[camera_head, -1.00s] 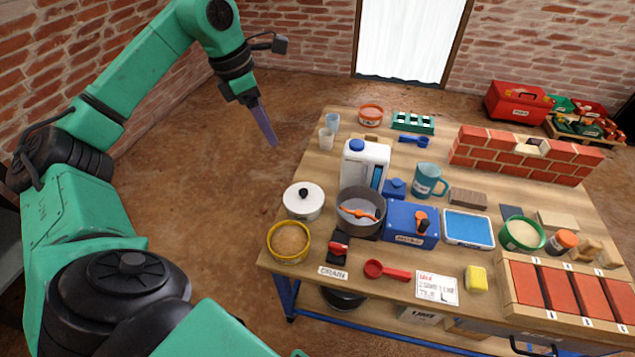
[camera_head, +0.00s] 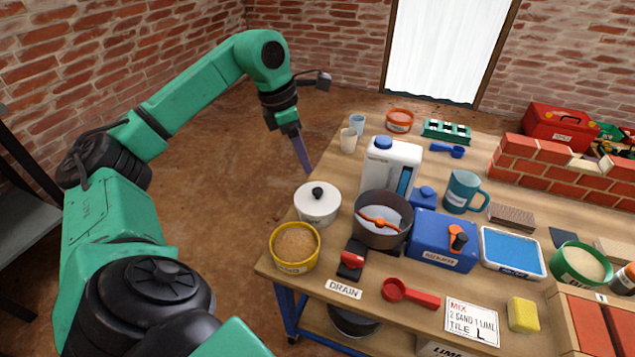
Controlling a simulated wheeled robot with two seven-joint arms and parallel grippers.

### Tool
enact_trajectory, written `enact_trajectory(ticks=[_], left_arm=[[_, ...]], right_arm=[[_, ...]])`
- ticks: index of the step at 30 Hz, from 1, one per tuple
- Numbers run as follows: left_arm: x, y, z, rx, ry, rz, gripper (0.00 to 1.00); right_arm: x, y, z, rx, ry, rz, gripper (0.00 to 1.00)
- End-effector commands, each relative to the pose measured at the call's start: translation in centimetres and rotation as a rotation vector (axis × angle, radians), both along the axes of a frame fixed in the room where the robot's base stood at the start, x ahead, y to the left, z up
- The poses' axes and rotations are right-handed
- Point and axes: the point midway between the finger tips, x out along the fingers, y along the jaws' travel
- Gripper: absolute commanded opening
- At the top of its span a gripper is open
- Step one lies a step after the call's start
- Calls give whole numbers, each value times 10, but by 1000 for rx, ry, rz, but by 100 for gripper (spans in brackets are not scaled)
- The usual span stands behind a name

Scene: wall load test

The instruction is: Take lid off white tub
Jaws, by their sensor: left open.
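The white tub (camera_head: 316,215) stands at the left edge of the workbench, behind the yellow-rimmed tub of sand. Its white lid (camera_head: 305,195) is on it, with a black knob (camera_head: 318,192) in the middle. My left gripper (camera_head: 307,169) points down just beyond the bench's left edge, behind the white tub and apart from it. It is open and empty; its fingers overlap in this view, so the gap between them does not show. My right gripper is not in view.
The yellow-rimmed tub (camera_head: 295,264) stands in front of the white tub, and a dark pot (camera_head: 370,236) close to its right. A white jug (camera_head: 379,166) and two cups (camera_head: 348,141) stand behind. The floor left of the bench is clear.

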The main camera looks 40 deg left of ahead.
Motion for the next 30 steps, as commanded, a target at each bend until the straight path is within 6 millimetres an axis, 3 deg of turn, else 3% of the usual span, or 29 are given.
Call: enact_trajectory(ticks=[1,3,15,23,28,29,30], left_arm=[[2,-3,-19,0,4,-2,67],[6,-6,-35,-2,4,-1,67],[16,-19,-96,-2,3,-1,67],[19,-20,-102,1,-1,0,67],[18,-20,-102,0,0,0,6],[18,-20,-102,0,0,0,0],[18,-20,-102,0,0,0,0]], right_arm=[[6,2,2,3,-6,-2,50],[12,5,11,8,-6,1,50],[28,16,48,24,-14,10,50],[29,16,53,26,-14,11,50],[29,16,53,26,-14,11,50],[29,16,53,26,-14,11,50],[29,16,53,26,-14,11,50]])
